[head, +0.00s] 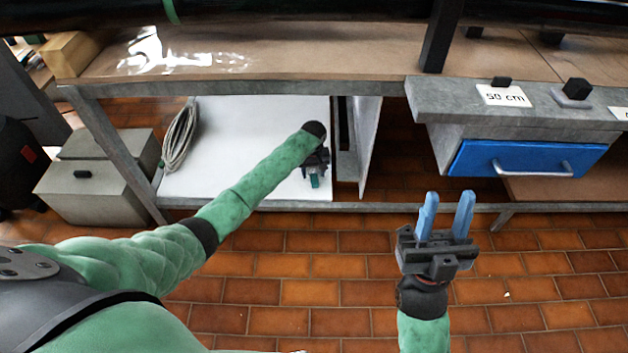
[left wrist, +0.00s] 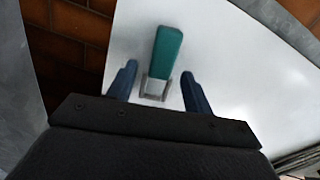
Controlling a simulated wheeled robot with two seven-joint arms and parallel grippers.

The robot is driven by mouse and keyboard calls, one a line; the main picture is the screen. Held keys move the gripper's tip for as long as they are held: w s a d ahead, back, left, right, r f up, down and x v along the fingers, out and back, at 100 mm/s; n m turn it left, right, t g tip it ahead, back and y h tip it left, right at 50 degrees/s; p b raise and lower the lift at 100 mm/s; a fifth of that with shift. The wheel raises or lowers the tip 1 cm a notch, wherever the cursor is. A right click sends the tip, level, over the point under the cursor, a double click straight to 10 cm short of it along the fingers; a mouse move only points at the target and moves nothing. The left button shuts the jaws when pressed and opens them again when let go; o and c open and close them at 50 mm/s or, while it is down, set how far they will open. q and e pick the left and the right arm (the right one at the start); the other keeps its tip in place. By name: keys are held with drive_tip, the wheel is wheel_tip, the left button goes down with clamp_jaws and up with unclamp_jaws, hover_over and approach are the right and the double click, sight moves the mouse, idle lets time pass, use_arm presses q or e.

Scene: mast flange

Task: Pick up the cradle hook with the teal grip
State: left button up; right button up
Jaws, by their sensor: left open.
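The cradle hook's teal grip (left wrist: 167,48) shows in the left wrist view, with a grey metal bracket-like end (left wrist: 154,87) below it, against a white surface. In the head view a small part of the teal grip (head: 315,181) shows just below my left gripper (head: 316,168), which hides the rest. My left gripper is open; in the left wrist view its two blue fingers (left wrist: 159,70) stand on either side of the hook, with gaps to both sides. My right gripper (head: 449,203) is open and empty, raised over the tiled floor.
The white lower shelf (head: 235,130) lies under the workbench top (head: 300,55), with a coiled cable (head: 181,137) at its left. An upright panel (head: 368,135) stands right of my left gripper. A blue drawer (head: 525,158) hangs further right. A grey box (head: 95,190) stands at left.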

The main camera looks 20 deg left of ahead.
use_arm(q)
drive_tip(key=shift+f, duration=0.3)
drive_tip(key=c, duration=0.8)
drive_tip(key=shift+r, duration=0.15)
